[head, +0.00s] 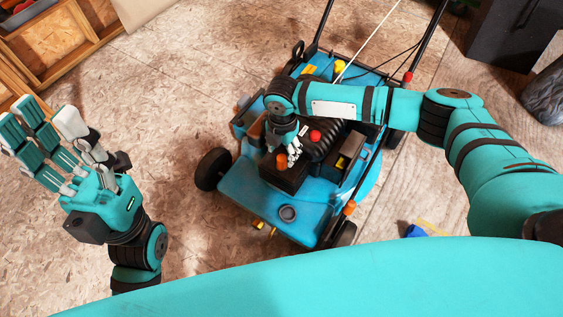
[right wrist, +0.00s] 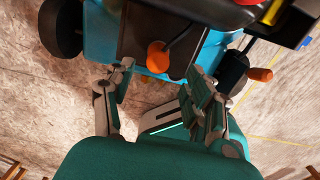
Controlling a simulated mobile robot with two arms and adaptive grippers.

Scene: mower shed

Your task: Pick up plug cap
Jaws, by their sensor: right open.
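An orange cap (head: 283,160) sits on the dark engine block of the blue mower (head: 250,195); I take it as the plug cap. In the right wrist view the orange cap (right wrist: 157,57) has a dark lead running up and right from it. My right gripper (head: 294,150) is over the engine, just beside the cap in the head view. In the right wrist view its fingers (right wrist: 160,88) are spread and empty, with the cap beyond their tips. My left gripper (head: 52,135) is open and empty, raised over the floor left of the mower.
A red cap (head: 315,135) and a black box (head: 348,160) sit close by on the mower. Another orange knob (right wrist: 260,75) is at the right in the wrist view. A wooden shelf (head: 60,50) stands at the upper left. Floor between shelf and mower is clear.

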